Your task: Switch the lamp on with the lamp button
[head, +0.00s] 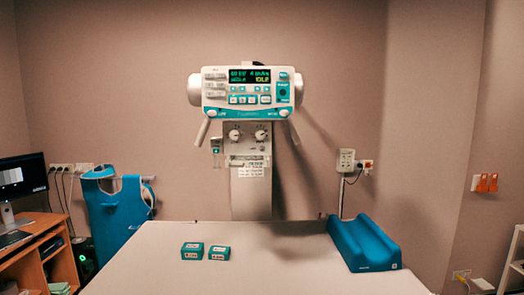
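The white and teal control panel (246,113) of the X-ray unit is on the unit's column (251,195), behind the far edge of the table. It has a lit display (250,76), rows of small buttons with teal marks, and a dark round control (283,92) at its right. The labels are too small to read, so I cannot tell which button is the lamp button. I see no lit lamp beam on the table. Neither of my grippers is in view.
The pale table (255,262) fills the front. Two small teal boxes (192,251) (219,253) lie on its left part, and a blue padded cradle (363,243) lies at its right edge. A blue apron (113,215) and a desk with a monitor (22,177) stand left.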

